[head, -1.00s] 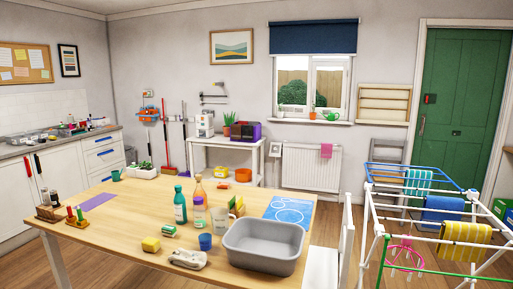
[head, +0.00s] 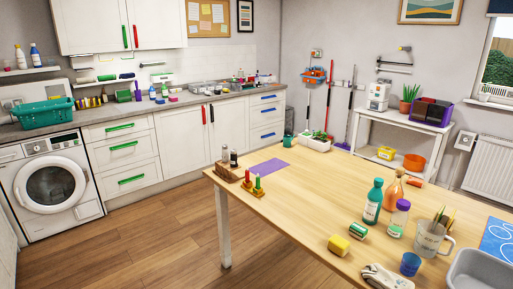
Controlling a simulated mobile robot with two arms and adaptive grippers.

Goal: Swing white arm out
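A wall fitting with thin pale and dark bars (head: 394,64) is on the back wall above the white side table, with a small lamp-like head at its top. Its bars lie roughly along the wall. Another set of short rails (head: 115,77) is on the tiled wall above the counter, with green, black and white parts. I cannot tell which of these, if either, has the white arm. Neither of my grippers is in view.
A wooden table (head: 318,187) with bottles, a jug and a grey basin (head: 480,272) fills the right foreground. A washing machine (head: 52,187) and white cabinets line the left wall. The wooden floor (head: 150,240) between is clear. A white side table (head: 400,131) stands at the back.

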